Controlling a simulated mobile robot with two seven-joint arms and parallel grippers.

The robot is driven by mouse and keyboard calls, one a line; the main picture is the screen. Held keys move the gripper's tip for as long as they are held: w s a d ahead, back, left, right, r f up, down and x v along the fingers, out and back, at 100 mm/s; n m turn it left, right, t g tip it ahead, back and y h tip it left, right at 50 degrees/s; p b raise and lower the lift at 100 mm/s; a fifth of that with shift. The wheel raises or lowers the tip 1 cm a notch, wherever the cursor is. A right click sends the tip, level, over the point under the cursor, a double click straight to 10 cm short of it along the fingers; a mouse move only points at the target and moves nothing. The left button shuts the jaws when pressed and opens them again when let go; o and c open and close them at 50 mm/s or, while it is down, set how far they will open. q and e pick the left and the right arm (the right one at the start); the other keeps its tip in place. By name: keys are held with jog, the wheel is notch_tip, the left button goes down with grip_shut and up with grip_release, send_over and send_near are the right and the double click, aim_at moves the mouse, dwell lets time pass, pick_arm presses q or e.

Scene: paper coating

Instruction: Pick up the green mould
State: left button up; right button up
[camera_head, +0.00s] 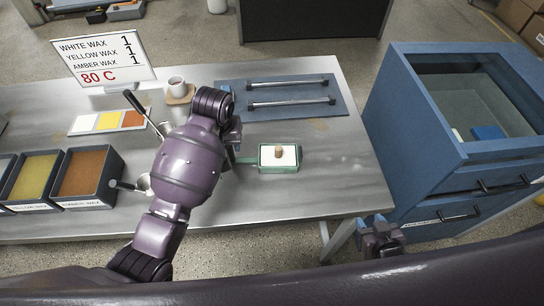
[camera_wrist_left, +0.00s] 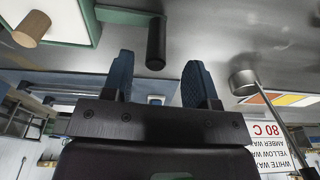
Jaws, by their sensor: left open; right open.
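The green mould (camera_head: 265,169) is a shallow green-rimmed tray with a white inside and a small tan cork-like peg. It lies on the metal table, its handle pointing left toward my left gripper (camera_head: 233,150). In the left wrist view the mould's green rim (camera_wrist_left: 97,28) shows at upper left, and its dark handle grip (camera_wrist_left: 156,45) lies ahead of and between my open left fingers (camera_wrist_left: 158,80). The fingers are empty, with a gap visible on both sides of the grip. My right gripper (camera_head: 380,240) is open and empty, off the table's front right corner.
A blue board (camera_head: 290,112) with two bar handles lies behind the mould. Wax bins (camera_head: 88,178) and ladles are at left, with a cup (camera_head: 176,85), a colour card (camera_head: 108,122) and a sign (camera_head: 103,58) behind. A blue drawer cabinet (camera_head: 400,110) stands at right. Table right of the mould is clear.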

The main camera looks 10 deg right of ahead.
pick_arm(q)
jog(key=shift+w+d+f, duration=0.15)
jog(key=shift+w+f, duration=0.05)
jog(key=shift+f, duration=1.2)
jog(key=shift+w+d+f, duration=0.1)
jog(key=shift+w+f, duration=0.05)
jog(key=shift+f, duration=1.2)
grip_shut()
notch_tip(320, 180, up, 15)
notch_tip(320, 180, up, 5)
send_over(230, 152)
jog(key=w, duration=0.1)
jog(key=shift+a, duration=0.1)
jog(key=shift+f, duration=0.1)
